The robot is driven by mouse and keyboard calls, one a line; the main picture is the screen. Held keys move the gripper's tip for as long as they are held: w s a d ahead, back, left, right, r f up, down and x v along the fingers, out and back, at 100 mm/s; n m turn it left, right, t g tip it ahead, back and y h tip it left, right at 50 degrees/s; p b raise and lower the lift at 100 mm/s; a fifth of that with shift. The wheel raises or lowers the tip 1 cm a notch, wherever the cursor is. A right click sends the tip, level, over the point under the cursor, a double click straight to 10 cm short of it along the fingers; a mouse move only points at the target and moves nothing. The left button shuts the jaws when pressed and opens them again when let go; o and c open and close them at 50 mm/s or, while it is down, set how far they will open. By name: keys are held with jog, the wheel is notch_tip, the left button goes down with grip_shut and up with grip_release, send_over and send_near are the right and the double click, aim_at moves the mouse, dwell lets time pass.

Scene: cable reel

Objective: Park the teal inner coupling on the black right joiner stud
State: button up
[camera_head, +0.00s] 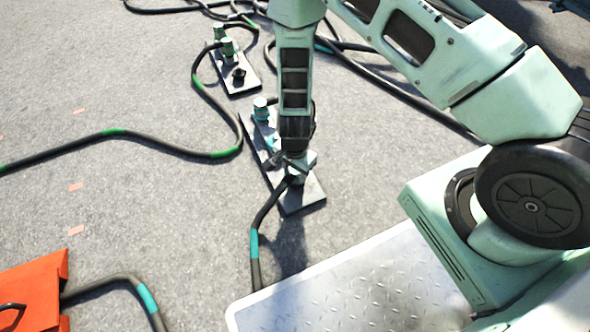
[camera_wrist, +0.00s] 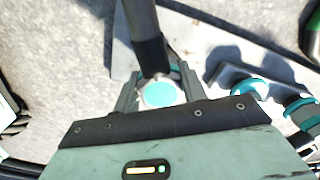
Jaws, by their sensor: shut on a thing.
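My gripper (camera_head: 298,165) points down over the near end of the nearer joiner plate (camera_head: 304,199). In the wrist view its two fingers (camera_wrist: 160,90) are shut on a coupling with a round teal top (camera_wrist: 159,95), and a black cable runs off from it. I take it as the teal inner coupling. In the head view its cable with a teal band (camera_head: 254,244) hangs toward the front. The stud under it is hidden by the gripper, so I cannot tell whether the coupling is seated. Another teal coupling (camera_head: 261,108) stands at the plate's far end.
A second plate (camera_head: 243,87) farther back carries green-marked couplings (camera_head: 227,48) and a dark stud (camera_head: 238,74). Green-banded cable (camera_head: 112,132) crosses the floor at left. An orange case (camera_head: 35,290) stands front left. My metal deck fills the front right.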

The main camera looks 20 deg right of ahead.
jog(key=shift+f, duration=0.5)
jog(key=o, duration=1.2)
